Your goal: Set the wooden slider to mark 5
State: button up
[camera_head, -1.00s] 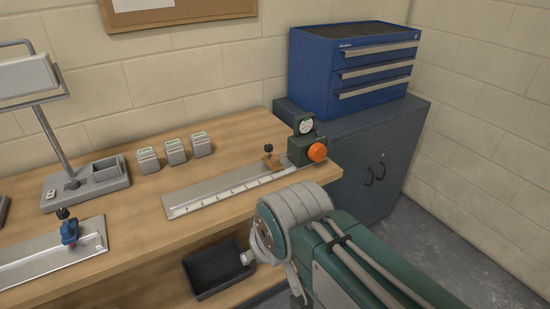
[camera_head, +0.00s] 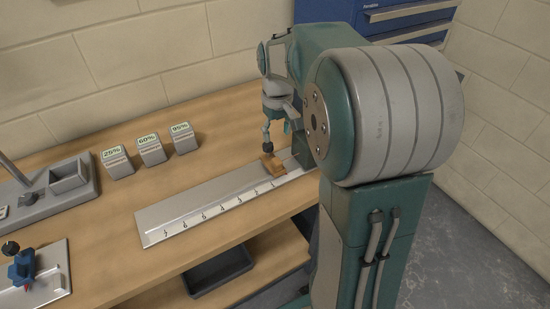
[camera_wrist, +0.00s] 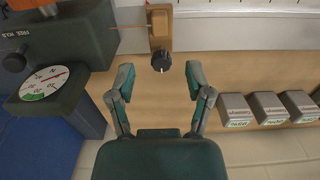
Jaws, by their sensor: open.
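The wooden slider (camera_head: 273,167) sits near the right, low-numbered end of the metal rail (camera_head: 185,210); its exact mark is hard to read. In the wrist view the slider (camera_wrist: 160,25) carries a black knob (camera_wrist: 161,62). The number scale (camera_head: 203,217) runs along the rail's front edge, numbers growing to the left; 5 lies well left of the slider. My gripper (camera_head: 276,127) is above the slider. In the wrist view my gripper (camera_wrist: 160,80) is open and empty, its fingertips apart on either side, with the knob just beyond the gap between them.
A dark green dial gauge unit (camera_wrist: 62,70) stands beside the slider at the rail's end. Several small labelled blocks, such as the 60% block (camera_head: 151,149), stand behind the rail. A blue slider on another tray (camera_head: 45,281) is at left. A blue drawer chest (camera_head: 405,18) stands behind my arm.

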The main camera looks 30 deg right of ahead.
aim_at(277, 160)
notch_tip(277, 160, down, 11)
jog(key=shift+r, duration=0.15)
dwell(0.4)
grip_shut()
